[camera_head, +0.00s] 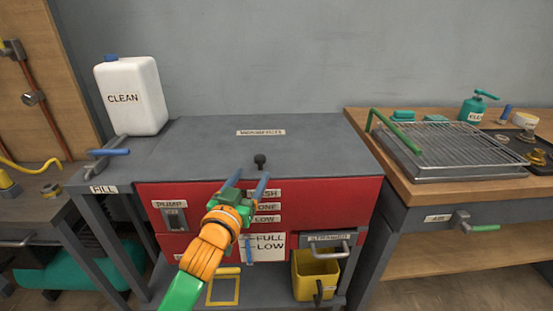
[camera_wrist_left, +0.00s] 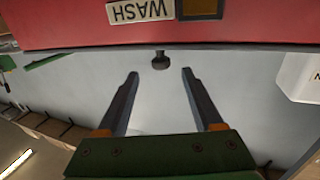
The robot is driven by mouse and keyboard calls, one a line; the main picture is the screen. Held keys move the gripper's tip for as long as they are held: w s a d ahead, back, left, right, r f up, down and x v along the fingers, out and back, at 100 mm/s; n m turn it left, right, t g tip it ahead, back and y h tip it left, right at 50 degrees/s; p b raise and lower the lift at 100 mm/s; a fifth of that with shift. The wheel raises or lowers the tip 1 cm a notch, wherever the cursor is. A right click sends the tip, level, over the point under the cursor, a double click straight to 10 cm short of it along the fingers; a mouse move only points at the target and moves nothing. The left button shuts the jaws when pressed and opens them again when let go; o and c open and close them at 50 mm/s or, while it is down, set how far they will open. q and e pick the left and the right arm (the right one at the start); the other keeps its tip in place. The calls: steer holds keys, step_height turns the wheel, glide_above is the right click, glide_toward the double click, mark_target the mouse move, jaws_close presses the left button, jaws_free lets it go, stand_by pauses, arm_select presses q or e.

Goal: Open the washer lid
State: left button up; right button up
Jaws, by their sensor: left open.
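The washer is a red-fronted cabinet with a flat grey lid (camera_head: 300,150) on top, lying closed. A small dark knob (camera_head: 260,159) stands at the lid's front edge, near its middle. My left gripper (camera_head: 252,172) is open and empty in front of the red panel, just short of the knob. In the left wrist view, the knob (camera_wrist_left: 160,61) shows beyond and between the two spread fingertips of my left gripper (camera_wrist_left: 160,72); neither finger appears to touch it. My right gripper is not in view.
A white CLEAN jug (camera_head: 130,97) stands left of the lid by a blue-handled valve (camera_head: 108,152). A wooden bench (camera_head: 407,188) with a wire rack (camera_head: 440,142) is on the right. A yellow bucket (camera_head: 316,275) sits below the red front. The space above the lid is clear.

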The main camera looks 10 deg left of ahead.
mark_target(258, 162)
arm_select(q)
steer(key=w, duration=0.7)
steer(key=shift+r, duration=0.2)
steer(key=shift+w+f, duration=0.1)
steer(key=shift+w, duration=0.45)
steer(key=shift+s, duration=0.1)
steer(key=shift+c, duration=0.8)
jaws_close()
